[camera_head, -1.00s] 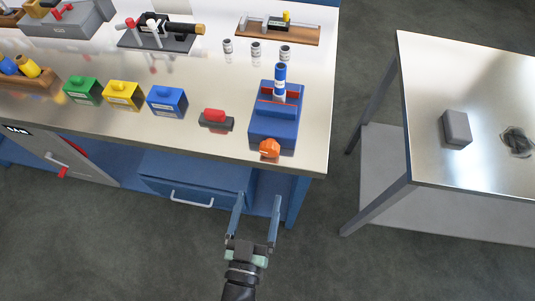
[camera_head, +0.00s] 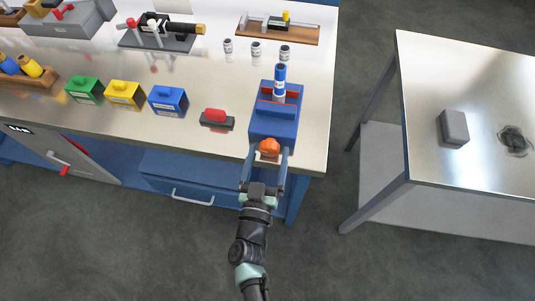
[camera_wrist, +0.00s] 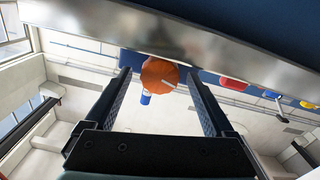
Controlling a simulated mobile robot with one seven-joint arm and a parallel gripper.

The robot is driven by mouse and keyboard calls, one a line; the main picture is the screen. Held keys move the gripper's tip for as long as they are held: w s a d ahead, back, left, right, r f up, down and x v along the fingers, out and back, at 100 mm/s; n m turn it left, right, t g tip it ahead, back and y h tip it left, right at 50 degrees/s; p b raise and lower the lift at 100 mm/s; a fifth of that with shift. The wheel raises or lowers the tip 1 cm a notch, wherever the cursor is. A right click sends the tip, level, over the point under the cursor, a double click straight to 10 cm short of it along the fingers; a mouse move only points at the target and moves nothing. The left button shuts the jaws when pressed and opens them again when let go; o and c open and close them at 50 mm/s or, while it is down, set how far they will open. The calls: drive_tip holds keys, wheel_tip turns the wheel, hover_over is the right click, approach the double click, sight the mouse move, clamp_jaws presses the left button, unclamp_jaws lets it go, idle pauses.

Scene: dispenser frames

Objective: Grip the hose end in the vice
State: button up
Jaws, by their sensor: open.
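The blue vice (camera_head: 274,122) stands near the right front corner of the steel-topped workbench. Its orange knob (camera_head: 269,147) faces the front edge and also shows in the wrist view (camera_wrist: 159,75). The hose end (camera_head: 280,80), blue with a white band and a dark top, stands upright at the vice's red-edged jaws; whether the jaws touch it I cannot tell. My gripper (camera_head: 264,157) is open at the bench's front edge, one finger on each side of the orange knob. In the wrist view the knob lies between the fingertips, and I see no contact.
A red-topped block (camera_head: 216,118) and blue, yellow and green boxes (camera_head: 167,101) stand left of the vice. Small cylinders (camera_head: 256,48) stand behind it. A separate steel table (camera_head: 470,175) is at the right, with a floor gap between.

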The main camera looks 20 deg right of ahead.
drive_tip(key=shift+c, duration=0.3)
drive_tip(key=c, duration=1.3)
drive_tip(key=shift+m, duration=0.3)
drive_tip(key=m, duration=0.3)
drive_tip(key=shift+b, duration=0.4)
drive_tip(key=shift+m+b, duration=0.4)
drive_tip(key=shift+m, duration=1.5)
drive_tip(key=o, duration=1.4)
drive_tip(key=shift+c, duration=0.2)
